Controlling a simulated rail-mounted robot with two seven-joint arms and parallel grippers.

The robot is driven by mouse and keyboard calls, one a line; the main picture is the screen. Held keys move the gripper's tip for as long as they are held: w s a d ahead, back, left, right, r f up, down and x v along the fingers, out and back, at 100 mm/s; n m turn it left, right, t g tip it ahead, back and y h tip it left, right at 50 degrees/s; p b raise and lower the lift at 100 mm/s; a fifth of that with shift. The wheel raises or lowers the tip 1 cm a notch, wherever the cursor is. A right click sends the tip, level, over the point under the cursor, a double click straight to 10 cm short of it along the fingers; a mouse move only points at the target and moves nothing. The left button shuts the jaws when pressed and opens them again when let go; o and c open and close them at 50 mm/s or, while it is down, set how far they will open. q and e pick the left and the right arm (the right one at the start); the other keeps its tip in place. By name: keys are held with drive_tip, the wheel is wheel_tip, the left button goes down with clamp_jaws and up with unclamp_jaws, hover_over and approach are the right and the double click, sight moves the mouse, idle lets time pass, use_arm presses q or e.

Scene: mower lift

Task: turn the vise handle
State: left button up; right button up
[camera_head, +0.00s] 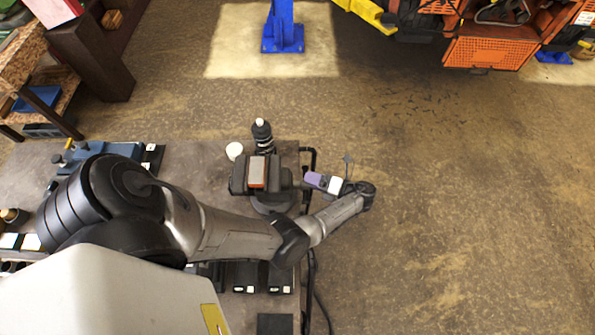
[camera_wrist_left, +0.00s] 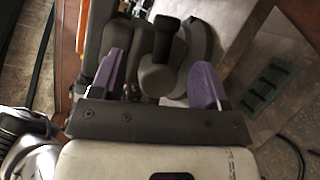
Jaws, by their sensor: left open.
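The vise (camera_head: 239,177) is dark grey with an orange-brown top patch and stands near the right edge of the workbench. Its grey body (camera_wrist_left: 98,32) fills the upper middle of the left wrist view. A dark bar with a black end (camera_wrist_left: 166,24), which looks like the vise handle, lies between my purple fingers there; I cannot tell if they touch it. My left gripper (camera_head: 311,180) is open, just right of the vise, and its fingers show in the left wrist view (camera_wrist_left: 158,75). The handle is hard to make out in the head view. My right gripper is out of view.
The workbench (camera_head: 195,165) holds a black bottle-like part (camera_head: 262,135), a white round item (camera_head: 234,151) and dark boxes (camera_head: 246,277). A dark cable hangs off the bench's right edge. Open floor lies to the right; a blue lift post (camera_head: 283,28) and orange mower (camera_head: 490,45) stand beyond.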

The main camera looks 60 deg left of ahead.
use_arm(q)
drive_tip(key=shift+x, duration=1.35)
drive_tip(key=c, duration=0.9)
